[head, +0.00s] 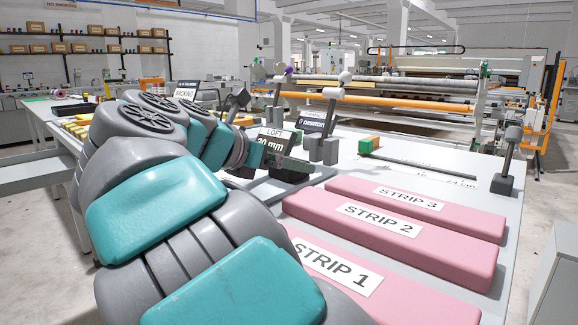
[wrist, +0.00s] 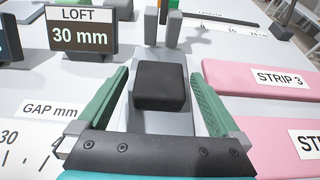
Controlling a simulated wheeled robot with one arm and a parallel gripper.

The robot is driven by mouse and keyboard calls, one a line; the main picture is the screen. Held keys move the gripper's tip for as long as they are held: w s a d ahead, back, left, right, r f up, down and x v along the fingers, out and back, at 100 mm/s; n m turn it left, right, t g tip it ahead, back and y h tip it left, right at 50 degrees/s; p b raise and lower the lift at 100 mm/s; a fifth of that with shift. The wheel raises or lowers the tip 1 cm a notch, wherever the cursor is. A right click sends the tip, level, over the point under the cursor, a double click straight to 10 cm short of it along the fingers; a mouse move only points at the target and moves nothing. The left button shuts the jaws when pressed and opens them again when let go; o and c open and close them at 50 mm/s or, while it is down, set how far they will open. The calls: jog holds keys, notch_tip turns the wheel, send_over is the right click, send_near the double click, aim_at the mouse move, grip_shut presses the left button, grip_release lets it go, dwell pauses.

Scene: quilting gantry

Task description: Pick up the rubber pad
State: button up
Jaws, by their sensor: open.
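The rubber pad, a dark, nearly square block with rounded edges (wrist: 160,85), lies on a grey plate (wrist: 150,122) in the wrist view. My gripper (wrist: 158,78) is open, with one green finger to the left of the pad and one to the right. A gap shows between the pad and each finger, so it is not held.
A LOFT sign (wrist: 80,32) stands left of the pad. Upright grey posts (wrist: 174,28) stand behind it. Pink blocks, STRIP 1 (head: 400,300), STRIP 2 (head: 440,245) and STRIP 3 (head: 470,219), lie to the right. A GAP mm scale (wrist: 30,135) is at left.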

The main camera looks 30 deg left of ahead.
jog(key=shift+w+d+f, duration=0.2)
jog(key=shift+w+f, duration=0.05)
jog(key=shift+w, duration=0.4)
jog(key=c, duration=1.5)
jog(key=shift+r, duration=0.1)
